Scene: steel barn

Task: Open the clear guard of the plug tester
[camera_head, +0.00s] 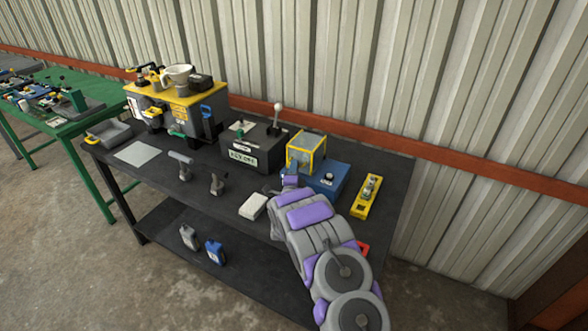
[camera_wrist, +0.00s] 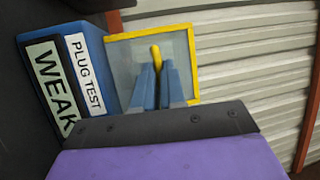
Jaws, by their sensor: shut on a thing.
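The plug tester (camera_head: 328,178) is a blue box at the right part of the dark bench. In the wrist view its blue body (camera_wrist: 72,22) carries labels reading "PLUG TEST" and "WEAK". The clear guard (camera_head: 306,150) is a see-through piece with yellow edges, standing up at the tester's left. In the wrist view the guard (camera_wrist: 122,57) is a clear pane in a yellow frame. My gripper (camera_head: 290,180) is at the guard's near side. In the wrist view its blue fingers (camera_wrist: 160,82) are shut on a yellow handle (camera_wrist: 155,56) in front of the pane. The fingers hide part of the handle.
A dark box with a lever (camera_head: 254,145) stands left of the guard. A yellow strip-shaped device (camera_head: 367,196) lies to the right, and a white box (camera_head: 253,206) sits near the front edge. The ribbed wall (camera_head: 400,90) is close behind the bench.

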